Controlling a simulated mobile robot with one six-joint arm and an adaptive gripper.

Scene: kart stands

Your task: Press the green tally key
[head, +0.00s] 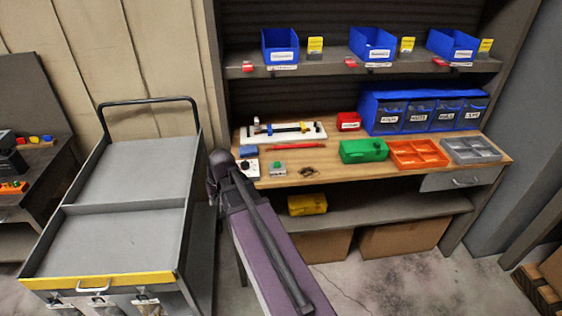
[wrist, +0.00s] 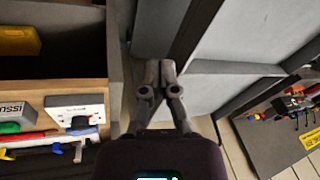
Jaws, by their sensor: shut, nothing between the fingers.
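The green tally key (head: 278,165) is a small green button on a grey box near the front left of the wooden bench. In the head view my arm hides the fingers.
A white box with a black knob (wrist: 77,113) stands between the key and my gripper. A red pen-like bar (head: 297,146) lies behind the key, a green bin (head: 364,150) to its right. The grey cart (head: 120,228) stands left of my arm.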

